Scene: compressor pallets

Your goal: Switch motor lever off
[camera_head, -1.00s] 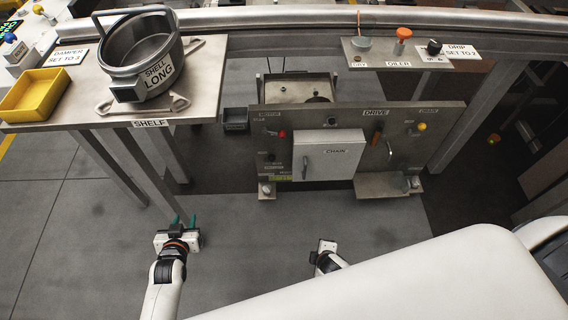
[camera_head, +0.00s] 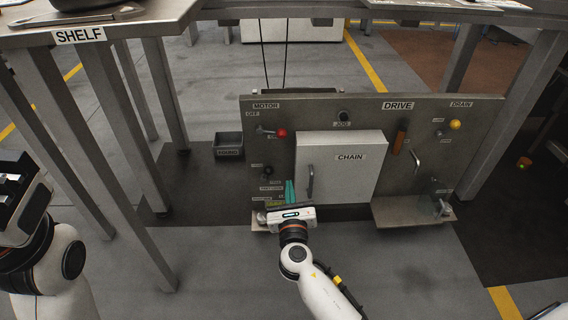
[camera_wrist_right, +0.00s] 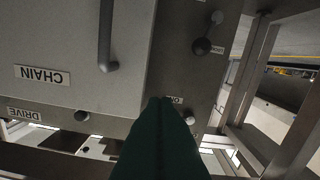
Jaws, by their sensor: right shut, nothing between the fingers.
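The motor lever with its red knob (camera_head: 281,132) is at the upper left of the upright panel, under the MOTOR label (camera_head: 266,106). Its stem runs left from the knob, below the small OFF label (camera_head: 251,113). My right gripper (camera_head: 290,188) is below the lever, in front of the panel's lower left, with its teal fingers shut and empty. It appears apart from the red knob. In the right wrist view the shut teal fingers (camera_wrist_right: 160,130) point at the panel; I cannot make out the red knob there. My left gripper (camera_head: 22,192) is at the left edge, its jaws unclear.
The white CHAIN cover (camera_head: 340,172) with a handle is right of my right gripper. The DRIVE lever (camera_head: 400,140) and yellow DRAIN knob (camera_head: 455,125) are farther right. The shelf (camera_head: 100,32) and its legs stand left. A small grey bin (camera_head: 228,145) is beside the panel.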

